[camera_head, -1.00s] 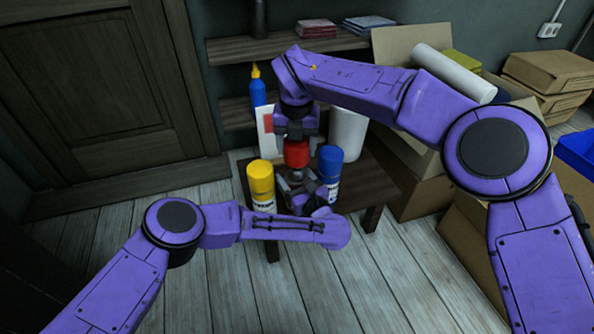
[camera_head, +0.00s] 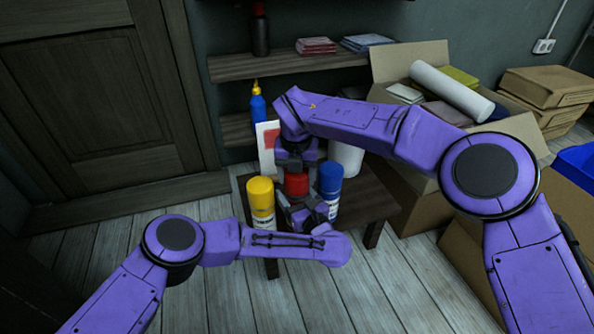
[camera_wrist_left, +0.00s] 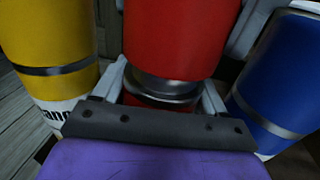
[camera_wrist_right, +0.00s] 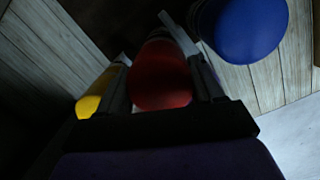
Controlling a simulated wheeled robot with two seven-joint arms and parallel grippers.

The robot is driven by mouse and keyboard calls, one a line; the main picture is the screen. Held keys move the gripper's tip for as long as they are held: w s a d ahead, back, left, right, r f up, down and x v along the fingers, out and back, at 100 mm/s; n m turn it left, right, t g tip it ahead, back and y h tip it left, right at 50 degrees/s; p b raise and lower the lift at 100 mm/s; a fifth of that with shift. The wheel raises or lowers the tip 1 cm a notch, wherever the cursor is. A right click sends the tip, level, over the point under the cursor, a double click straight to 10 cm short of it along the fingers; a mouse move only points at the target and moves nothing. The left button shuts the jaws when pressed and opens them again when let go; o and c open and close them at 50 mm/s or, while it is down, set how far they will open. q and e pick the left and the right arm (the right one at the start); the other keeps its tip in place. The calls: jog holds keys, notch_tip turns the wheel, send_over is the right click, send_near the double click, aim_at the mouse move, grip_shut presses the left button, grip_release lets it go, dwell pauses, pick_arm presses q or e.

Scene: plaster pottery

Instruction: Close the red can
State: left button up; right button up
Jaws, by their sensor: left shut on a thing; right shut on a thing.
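The red cap (camera_head: 296,184) is in my right gripper (camera_head: 296,177), which is shut on it from above. My left gripper (camera_head: 302,213) is shut on the red can below, reaching in low from the front. In the left wrist view the cap (camera_wrist_left: 175,38) is right above the can's silver neck (camera_wrist_left: 163,87), with a strip of the can's red body (camera_wrist_left: 150,101) between the fingers. The neck still shows under the cap; whether they touch is unclear. In the right wrist view the cap (camera_wrist_right: 160,78) lies between the fingers. Most of the can is hidden.
A yellow can (camera_head: 261,200) stands close on the left and a blue can (camera_head: 330,184) close on the right, both on the small dark table (camera_head: 372,200). A blue bottle (camera_head: 258,103) is behind. Open cardboard boxes (camera_head: 432,207) are at the right.

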jog(key=shift+f, duration=0.8)
dwell(0.4)
jog(key=o, duration=1.2)
jog(key=shift+c, duration=0.2)
jog(key=r, duration=0.4)
jog(key=s+r, duration=0.1)
jog(key=r, duration=0.7)
jog(key=shift+s, duration=0.2)
pick_arm(q)
jog(key=o, duration=1.6)
jog(key=shift+c, duration=0.2)
pick_arm(e)
jog(key=shift+f, duration=0.1)
